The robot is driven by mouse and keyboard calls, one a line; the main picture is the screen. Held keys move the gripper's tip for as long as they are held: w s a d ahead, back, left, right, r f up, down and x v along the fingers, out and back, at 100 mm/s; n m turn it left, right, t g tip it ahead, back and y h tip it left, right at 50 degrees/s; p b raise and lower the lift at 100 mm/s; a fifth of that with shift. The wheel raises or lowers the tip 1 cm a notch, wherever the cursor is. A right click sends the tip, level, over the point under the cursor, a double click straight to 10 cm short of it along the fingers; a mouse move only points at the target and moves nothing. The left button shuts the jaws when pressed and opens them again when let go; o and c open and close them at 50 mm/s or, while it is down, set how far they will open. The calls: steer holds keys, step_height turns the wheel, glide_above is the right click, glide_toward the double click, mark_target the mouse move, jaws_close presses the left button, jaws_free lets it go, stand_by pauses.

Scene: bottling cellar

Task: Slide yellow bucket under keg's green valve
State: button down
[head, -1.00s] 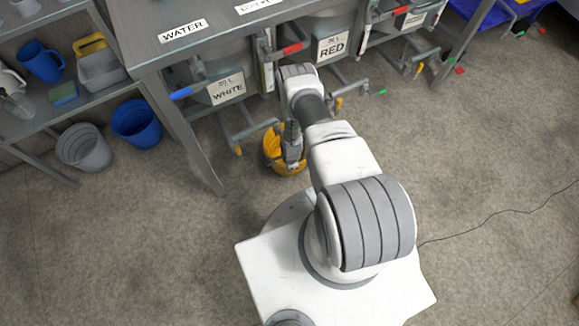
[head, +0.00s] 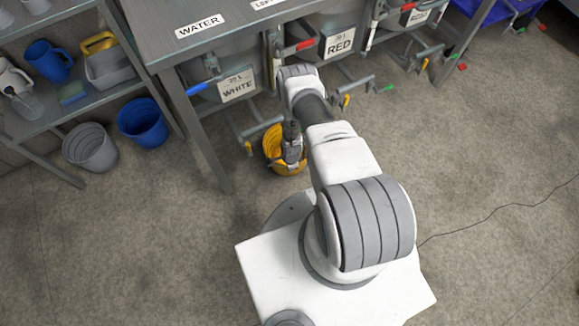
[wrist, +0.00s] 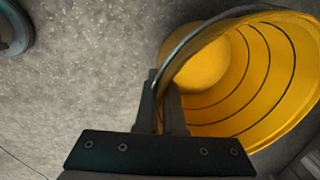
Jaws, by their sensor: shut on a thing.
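The yellow bucket (head: 271,146) stands on the floor in front of the bench, below the keg labelled WHITE. My gripper (head: 292,158) is at its right side in the head view. In the wrist view my gripper (wrist: 160,92) is shut on the near rim of the bucket (wrist: 262,75), whose open, ribbed inside faces the camera. The arm hides part of the bucket in the head view.
A yellow valve tip (head: 248,147) is just left of the bucket, and another (head: 346,101) is right of my arm. A bench leg (head: 208,145) stands to the left. Blue (head: 143,122) and grey (head: 90,147) buckets stand by the shelf. Floor at right is clear except a cable (head: 500,208).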

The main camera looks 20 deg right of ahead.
steer(key=c, duration=0.9)
jaws_free()
steer(key=shift+c, duration=0.2)
step_height(320, 180, up, 17)
steer(key=s+p, duration=0.2)
steer(key=p, duration=0.5)
steer(key=shift+a+r+p, duration=0.15)
steer(key=shift+a+p, duration=0.05)
steer(key=shift+p, duration=0.1)
steer(key=shift+s, duration=0.1)
